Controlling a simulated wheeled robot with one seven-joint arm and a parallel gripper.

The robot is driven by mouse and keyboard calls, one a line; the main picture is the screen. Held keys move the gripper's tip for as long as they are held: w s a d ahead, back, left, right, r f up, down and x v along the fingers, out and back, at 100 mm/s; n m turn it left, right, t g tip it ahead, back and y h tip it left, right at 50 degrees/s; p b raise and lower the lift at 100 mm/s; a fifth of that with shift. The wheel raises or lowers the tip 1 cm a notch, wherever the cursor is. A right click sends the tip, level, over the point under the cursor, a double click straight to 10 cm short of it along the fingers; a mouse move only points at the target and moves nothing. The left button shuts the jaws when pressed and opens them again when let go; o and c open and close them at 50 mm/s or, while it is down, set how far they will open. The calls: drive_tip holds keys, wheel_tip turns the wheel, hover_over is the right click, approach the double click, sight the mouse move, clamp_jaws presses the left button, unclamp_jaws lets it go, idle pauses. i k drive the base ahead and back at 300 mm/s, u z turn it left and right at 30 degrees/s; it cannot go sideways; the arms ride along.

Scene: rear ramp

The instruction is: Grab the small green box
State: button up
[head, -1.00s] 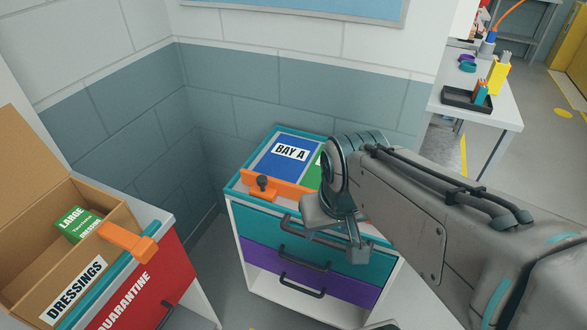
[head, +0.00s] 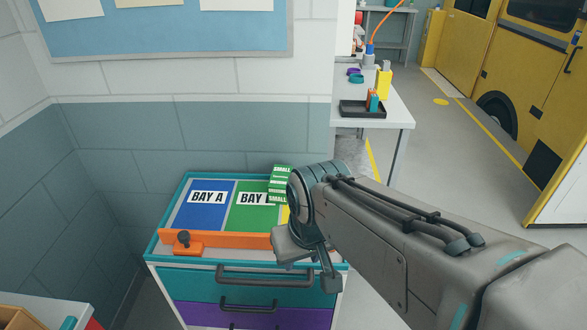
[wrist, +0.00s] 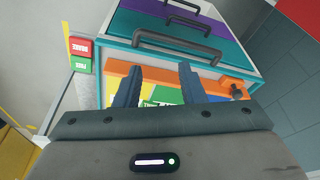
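Small green boxes with white "SMALL" labels (head: 280,184) stand stacked at the back of the cart top, at the right edge of the green BAY B panel (head: 250,212). My arm partly covers the stack's right side. My gripper (head: 311,262) hangs over the cart's front right in the head view, in front of the boxes and apart from them. The wrist view shows its two fingers (wrist: 160,68) spread with nothing between them. A green patch with lettering shows low between the fingers; I cannot tell whether it is a box.
The cart has a teal rim (head: 160,236), an orange bar (head: 228,239) with a dark knob (head: 183,238), and drawers with dark handles (head: 278,275). A blue BAY A panel (head: 204,208) lies left. A wall stands close behind. A table (head: 392,112) with a black tray stands back right.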

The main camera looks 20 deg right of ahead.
sight(279, 179)
drive_tip(key=z, duration=0.3)
drive_tip(key=k, duration=0.6)
drive_tip(key=u, duration=0.3)
drive_tip(key=i, duration=0.9)
drive_tip(key=z, duration=0.75)
